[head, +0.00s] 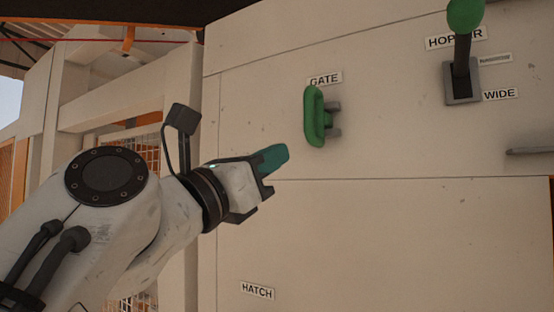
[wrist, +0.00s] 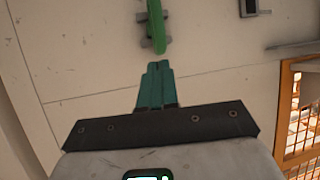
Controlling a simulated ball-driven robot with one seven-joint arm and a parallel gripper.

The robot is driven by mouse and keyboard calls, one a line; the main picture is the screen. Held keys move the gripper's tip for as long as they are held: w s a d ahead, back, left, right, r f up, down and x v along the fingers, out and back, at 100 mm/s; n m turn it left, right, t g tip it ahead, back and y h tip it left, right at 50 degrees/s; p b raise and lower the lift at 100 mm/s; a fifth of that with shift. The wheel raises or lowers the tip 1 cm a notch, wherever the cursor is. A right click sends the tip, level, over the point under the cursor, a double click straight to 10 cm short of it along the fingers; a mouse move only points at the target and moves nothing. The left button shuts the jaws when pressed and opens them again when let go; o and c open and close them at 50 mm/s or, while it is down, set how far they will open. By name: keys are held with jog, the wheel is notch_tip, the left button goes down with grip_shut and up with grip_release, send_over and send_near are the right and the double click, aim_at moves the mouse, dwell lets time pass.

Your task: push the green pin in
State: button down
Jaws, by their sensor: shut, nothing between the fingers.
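The green pin (head: 315,118) is a long upright green grip on grey brackets on the pale panel, under the GATE label (head: 325,79). In the wrist view the green pin (wrist: 157,30) is at the top centre, cut off by the top edge. My gripper (head: 275,158) has teal fingers, pressed together and empty. It is left of and below the pin in the head view. In the wrist view the fingertips (wrist: 157,68) point toward the pin's near end, with a small gap in the picture. I cannot tell how deep the pin sits.
A black lever with a green knob (head: 465,15) stands to the right, between the HOPPER and WIDE labels. A grey bar (head: 530,151) sticks out at the far right. A HATCH label (head: 257,291) is low on the panel. The panel around the pin is clear.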

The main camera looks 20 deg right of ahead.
jog(key=b+v, duration=0.2)
jog(key=v, duration=0.5)
jog(key=shift+s+a+f, duration=0.15)
jog(key=shift+a, duration=0.2)
